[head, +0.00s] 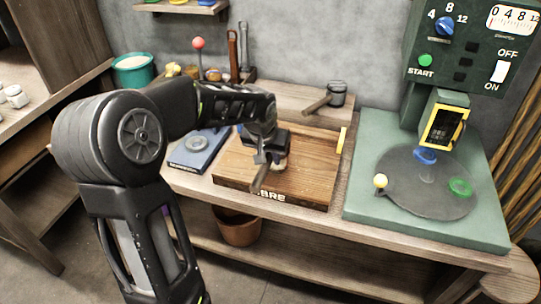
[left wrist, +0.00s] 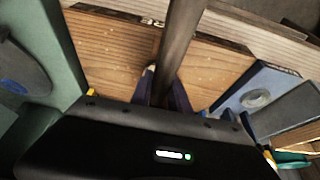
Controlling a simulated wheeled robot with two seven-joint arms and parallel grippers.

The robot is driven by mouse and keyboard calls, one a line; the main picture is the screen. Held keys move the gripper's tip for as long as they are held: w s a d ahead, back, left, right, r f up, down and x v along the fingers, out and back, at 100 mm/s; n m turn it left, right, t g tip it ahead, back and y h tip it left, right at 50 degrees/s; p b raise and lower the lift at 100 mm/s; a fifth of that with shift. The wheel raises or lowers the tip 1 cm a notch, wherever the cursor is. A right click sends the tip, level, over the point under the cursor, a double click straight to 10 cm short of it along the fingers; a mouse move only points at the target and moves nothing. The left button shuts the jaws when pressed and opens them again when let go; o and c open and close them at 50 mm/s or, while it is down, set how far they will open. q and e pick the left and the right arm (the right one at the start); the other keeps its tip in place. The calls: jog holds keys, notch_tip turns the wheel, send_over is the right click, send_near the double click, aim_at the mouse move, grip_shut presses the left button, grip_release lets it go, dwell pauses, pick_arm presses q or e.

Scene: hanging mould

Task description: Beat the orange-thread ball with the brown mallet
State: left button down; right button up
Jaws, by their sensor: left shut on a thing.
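My left gripper (head: 270,150) is above the wooden board lettered "BRE" (head: 318,160), shut on a brown handle (head: 259,180). The handle also runs up between the fingers in the left wrist view (left wrist: 180,38). It looks like the brown mallet's handle; I cannot make out a head. A small pale rounded part (head: 280,162) shows beside the fingers; I cannot tell what it is. I cannot pick out the orange-thread ball with certainty. My right gripper is not in view.
A dark-headed hammer (head: 336,94) lies behind the board. A blue slab (head: 196,147) is left of it. A red ball on a stick (head: 198,43) stands at the back.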

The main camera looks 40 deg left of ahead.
pick_arm(q)
jog(key=shift+r+p, duration=1.1)
jog(key=shift+r, duration=0.9)
notch_tip(320, 180, up, 5)
jog(key=p, duration=0.3)
jog(key=shift+p, duration=0.3)
jog(key=shift+f, duration=0.15)
